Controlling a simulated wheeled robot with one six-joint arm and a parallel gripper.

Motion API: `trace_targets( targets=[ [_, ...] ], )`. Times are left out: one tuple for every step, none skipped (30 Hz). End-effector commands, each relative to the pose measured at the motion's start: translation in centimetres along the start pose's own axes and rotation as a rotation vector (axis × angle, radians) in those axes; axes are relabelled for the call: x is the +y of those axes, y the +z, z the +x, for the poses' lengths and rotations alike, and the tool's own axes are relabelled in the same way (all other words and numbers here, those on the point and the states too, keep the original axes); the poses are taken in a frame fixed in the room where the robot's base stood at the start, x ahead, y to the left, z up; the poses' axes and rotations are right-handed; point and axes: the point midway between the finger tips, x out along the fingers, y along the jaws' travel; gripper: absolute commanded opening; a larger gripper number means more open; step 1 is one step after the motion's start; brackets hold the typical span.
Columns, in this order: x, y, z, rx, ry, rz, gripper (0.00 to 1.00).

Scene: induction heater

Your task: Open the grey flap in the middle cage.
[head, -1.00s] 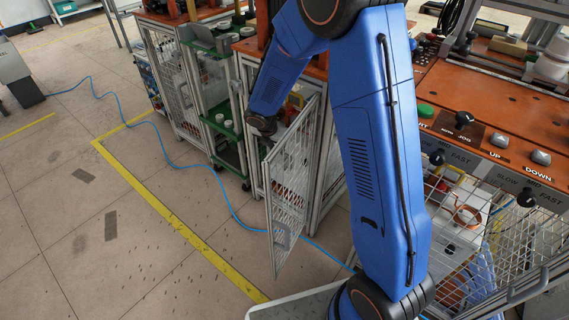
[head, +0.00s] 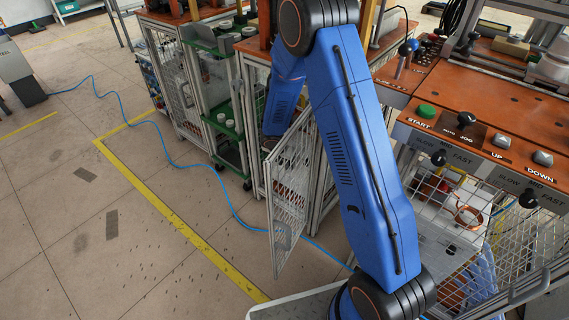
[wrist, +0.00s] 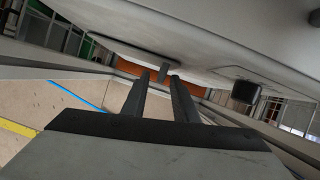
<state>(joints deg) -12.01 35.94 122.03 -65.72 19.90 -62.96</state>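In the head view the middle cage's mesh door (head: 290,185) stands swung open toward the floor. My forearm reaches down behind its upper edge, and my gripper is hidden there. In the wrist view my gripper's two dark fingers (wrist: 160,76) are apart. A small grey tab (wrist: 163,70) shows between their tips, against a broad pale grey surface (wrist: 210,50), which may be the flap. I see nothing clamped, and I cannot tell whether a finger touches the tab. A dark block (wrist: 245,92) sits to the right on the pale surface.
A green shelf cart (head: 225,125) stands left of the middle cage. The right station has an orange control panel (head: 480,140) and a mesh front. A blue cable (head: 165,155) crosses the floor near a yellow line (head: 180,232). The floor at left is open.

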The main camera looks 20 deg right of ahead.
Motion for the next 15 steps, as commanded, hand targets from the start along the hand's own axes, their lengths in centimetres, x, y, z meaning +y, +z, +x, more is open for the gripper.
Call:
trace_targets(
  targets=[
    [0.0, -0.01, 0.18, 0.0, 0.0, 0.0, 0.26],
    [0.01, 0.0, 0.23, 0.0, 0.0, 0.0, 0.26],
    [0.01, 0.0, 0.28, 0.0, 0.0, 0.0, 0.26],
    [0.02, 0.01, 0.3, 0.0, 0.001, -0.001, 0.26],
    [0.02, 0.01, 0.3, 0.0, 0.001, -0.001, 0.26],
    [0.02, 0.01, 0.3, 0.0, 0.001, -0.001, 0.26],
    [0.02, 0.01, 0.29, 0.0, 0.001, -0.001, 0.26],
    [0.02, 0.02, 0.29, 0.0, 0.001, 0.0, 0.26],
    [0.02, 0.02, 0.29, 0.0, 0.001, 0.0, 0.26],
    [0.02, 0.02, 0.28, 0.0, 0.001, 0.0, 0.26],
    [0.02, 0.02, 0.28, 0.0, 0.001, 0.0, 0.19],
    [0.02, 0.02, 0.28, 0.0, 0.001, 0.0, 0.1],
    [0.02, 0.02, 0.28, 0.0, 0.001, 0.0, 0.03],
    [0.02, 0.02, 0.27, 0.0, 0.001, 0.0, 0.0],
    [0.02, 0.02, 0.27, 0.0, 0.001, 0.0, 0.0]
  ],
)
